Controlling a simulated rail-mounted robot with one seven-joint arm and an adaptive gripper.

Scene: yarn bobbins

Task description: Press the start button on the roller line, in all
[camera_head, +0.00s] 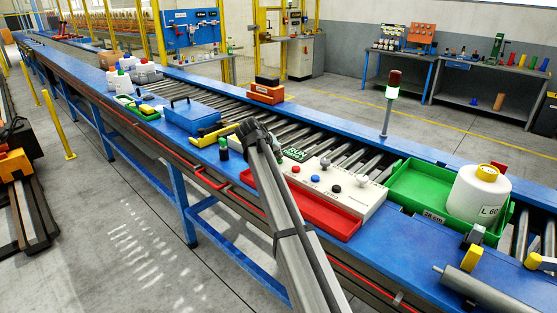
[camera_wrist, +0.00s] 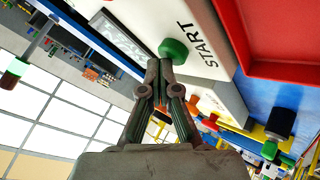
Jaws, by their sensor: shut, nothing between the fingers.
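A pale control box (camera_head: 345,196) with several coloured knobs stands on the near rail of the roller line; its display (camera_head: 297,154) reads RUN in green. In the wrist view, the green button (camera_wrist: 173,49) sits beside the word START on the box face (camera_wrist: 208,68). My gripper (camera_wrist: 159,68) is shut and empty, its fingertips right at the lower edge of the button; I cannot tell if they touch it. In the head view, my arm crosses in front of the box's left end, and I cannot make out the green button there.
A signal post (camera_head: 392,92) glows green behind the rollers. A red tray (camera_head: 318,212) lies in front of the box. A green crate (camera_head: 408,188) with a white bobbin (camera_head: 478,193) stands to its right. A blue case (camera_head: 190,116) stands to the left.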

